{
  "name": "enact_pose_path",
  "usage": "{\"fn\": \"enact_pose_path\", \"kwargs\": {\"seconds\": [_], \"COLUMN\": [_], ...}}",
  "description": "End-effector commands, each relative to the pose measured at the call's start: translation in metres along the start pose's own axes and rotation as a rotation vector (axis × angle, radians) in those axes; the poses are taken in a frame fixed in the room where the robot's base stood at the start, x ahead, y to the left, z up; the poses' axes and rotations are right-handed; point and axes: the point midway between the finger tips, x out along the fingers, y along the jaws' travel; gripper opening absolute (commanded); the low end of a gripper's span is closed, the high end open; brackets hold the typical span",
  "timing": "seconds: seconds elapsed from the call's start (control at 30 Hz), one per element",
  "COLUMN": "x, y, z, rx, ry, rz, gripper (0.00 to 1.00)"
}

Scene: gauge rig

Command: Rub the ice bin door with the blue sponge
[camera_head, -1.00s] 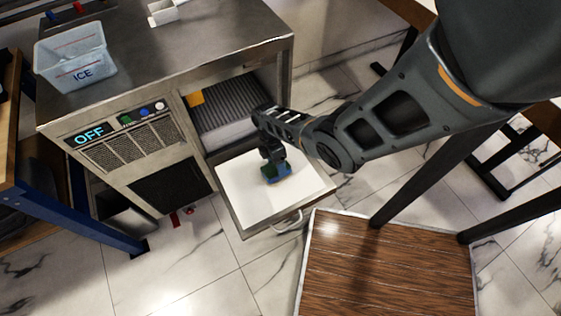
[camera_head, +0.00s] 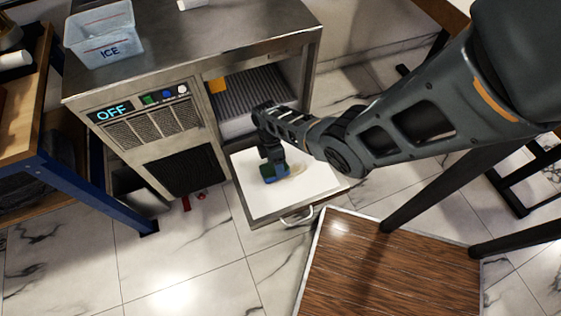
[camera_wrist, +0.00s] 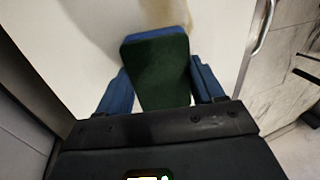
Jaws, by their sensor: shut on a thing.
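The ice bin door (camera_head: 300,196) hangs open and lies flat, its white inner face up, with a metal handle (camera_head: 297,214) at its outer edge. A brownish smear (camera_head: 297,170) shows on the white face, and it also shows at the top of the wrist view (camera_wrist: 178,12). My gripper (camera_head: 272,166) is shut on the blue sponge (camera_head: 269,179), which has a dark green top (camera_wrist: 158,70). The sponge is at the door's face, just left of the smear in the head view; whether it presses on the face I cannot tell. The gripper's fingers (camera_wrist: 160,92) flank the sponge.
The ice machine (camera_head: 160,130) shows an OFF display and several buttons. A yellow item (camera_head: 217,85) sits inside its opening. A clear ICE tub (camera_head: 104,35) stands on top. A wood-topped table (camera_head: 390,270) is close in front of the door. A blue-legged bench (camera_head: 95,195) is at left.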

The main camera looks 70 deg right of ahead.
Motion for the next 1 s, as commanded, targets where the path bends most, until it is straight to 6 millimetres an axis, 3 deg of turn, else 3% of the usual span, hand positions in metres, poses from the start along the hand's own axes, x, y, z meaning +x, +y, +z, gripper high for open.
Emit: {"fn": "enact_pose_path", "kwargs": {"seconds": [0.27, 0.7, 1.0], "x": [-0.002, -0.001, 0.0], "y": [0.0, -0.001, -0.001], "z": [0.0, 0.032, 0.043], "rx": [0.001, 0.002, 0.002], "ry": [0.0, 0.0, -0.001], "rz": [0.0, 0.0, 0.001], "gripper": [0.43, 0.43, 0.43]}}
